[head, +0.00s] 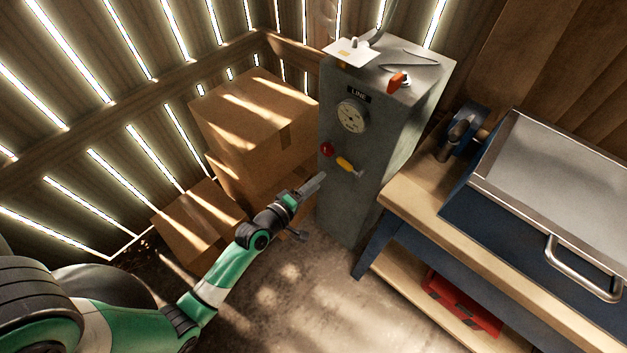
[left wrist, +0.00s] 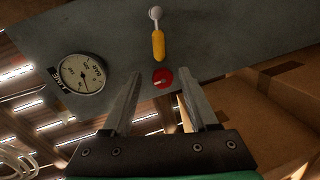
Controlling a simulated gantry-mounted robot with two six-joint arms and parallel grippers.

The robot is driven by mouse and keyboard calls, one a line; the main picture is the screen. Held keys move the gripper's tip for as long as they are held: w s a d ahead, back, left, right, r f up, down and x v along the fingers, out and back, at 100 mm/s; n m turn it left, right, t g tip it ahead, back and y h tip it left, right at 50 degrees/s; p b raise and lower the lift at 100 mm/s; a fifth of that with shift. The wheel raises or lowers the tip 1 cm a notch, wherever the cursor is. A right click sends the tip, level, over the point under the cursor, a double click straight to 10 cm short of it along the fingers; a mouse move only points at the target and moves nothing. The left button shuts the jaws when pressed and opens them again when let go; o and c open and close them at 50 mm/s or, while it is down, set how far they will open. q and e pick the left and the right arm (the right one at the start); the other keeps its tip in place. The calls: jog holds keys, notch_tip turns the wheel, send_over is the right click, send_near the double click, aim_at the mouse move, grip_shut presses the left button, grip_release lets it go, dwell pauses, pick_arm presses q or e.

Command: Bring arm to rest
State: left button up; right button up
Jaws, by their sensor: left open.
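My left arm (head: 222,278) is green and reaches in from the lower left in the head view. Its gripper (head: 312,186) is close to the front of the grey compressor cabinet (head: 350,200), below the red knob (head: 327,149) and yellow-handled lever (head: 345,164). In the left wrist view the left gripper (left wrist: 160,105) is open and empty, with its fingers spread. The red knob (left wrist: 162,78) appears between and beyond the fingertips, and the yellow lever (left wrist: 158,42) is above it. A round gauge (left wrist: 81,74) is to the left. My right gripper does not show.
Cardboard boxes (head: 258,125) are stacked left of the cabinet. A workbench (head: 440,240) with a metal box (head: 550,170) stands at the right, with a red case (head: 463,303) on its lower shelf. Floor (head: 300,300) is clear between arm and bench.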

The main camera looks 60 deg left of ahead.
pick_arm(q)
jog(key=shift+s+d+r, duration=0.1)
jog(key=shift+s, duration=0.3)
